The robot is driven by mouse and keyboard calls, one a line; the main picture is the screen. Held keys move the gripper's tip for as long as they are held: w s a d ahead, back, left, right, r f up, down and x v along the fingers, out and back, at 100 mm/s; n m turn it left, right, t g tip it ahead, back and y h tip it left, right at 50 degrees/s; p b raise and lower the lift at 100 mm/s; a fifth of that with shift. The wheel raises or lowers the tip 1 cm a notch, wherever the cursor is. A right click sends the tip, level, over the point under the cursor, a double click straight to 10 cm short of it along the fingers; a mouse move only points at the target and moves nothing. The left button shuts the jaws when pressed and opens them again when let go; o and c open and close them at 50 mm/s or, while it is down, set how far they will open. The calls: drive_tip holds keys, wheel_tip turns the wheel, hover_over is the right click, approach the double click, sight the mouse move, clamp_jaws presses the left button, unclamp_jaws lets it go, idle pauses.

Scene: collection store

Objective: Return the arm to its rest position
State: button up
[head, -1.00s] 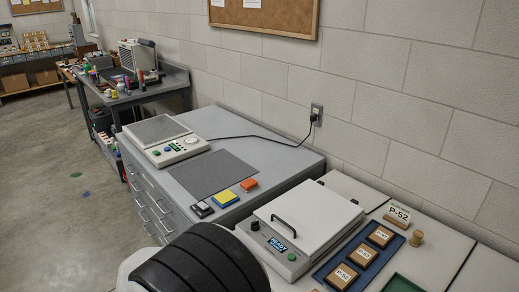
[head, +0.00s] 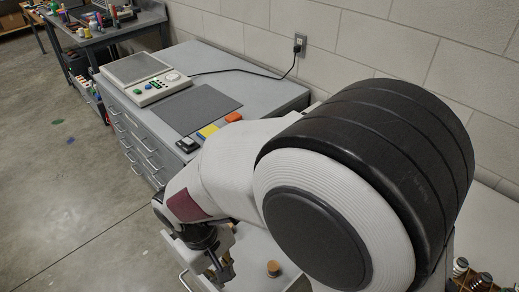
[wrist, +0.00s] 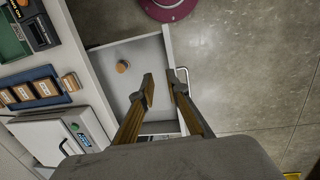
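My arm fills the middle and right of the head view. My gripper (head: 222,270) hangs at its end, low in the picture, over the front part of an open drawer (head: 252,243). In the wrist view my gripper (wrist: 161,82) shows two fingers apart with nothing between their tips. They point toward the drawer's front wall, near its handle (wrist: 184,75); I cannot tell the exact height or whether they touch. A small round wooden-topped object (wrist: 123,66) stands in the drawer, left of the fingers. It also shows in the head view (head: 273,267).
A blue tray (wrist: 69,84) with labelled blocks and a white press (wrist: 45,140) lie on the worktop left of the drawer. Open floor (wrist: 250,80) lies beyond the drawer front.

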drive_tip(key=s+d+r+m+t, duration=0.2)
drive_tip(key=d+r+m, duration=0.1)
drive_tip(key=d+r, duration=0.3)
drive_tip(key=s+d+r+m+t+y, duration=0.1)
drive_tip(key=d+r+m, duration=0.2)
drive_tip(key=d+r, duration=0.3)
drive_tip(key=s+d+r+m+t, duration=0.2)
drive_tip(key=d+r, duration=0.5)
drive_tip(key=d, duration=0.6)
drive_tip(key=shift+s+m+t+y, duration=0.3)
drive_tip(key=shift+m, duration=0.1)
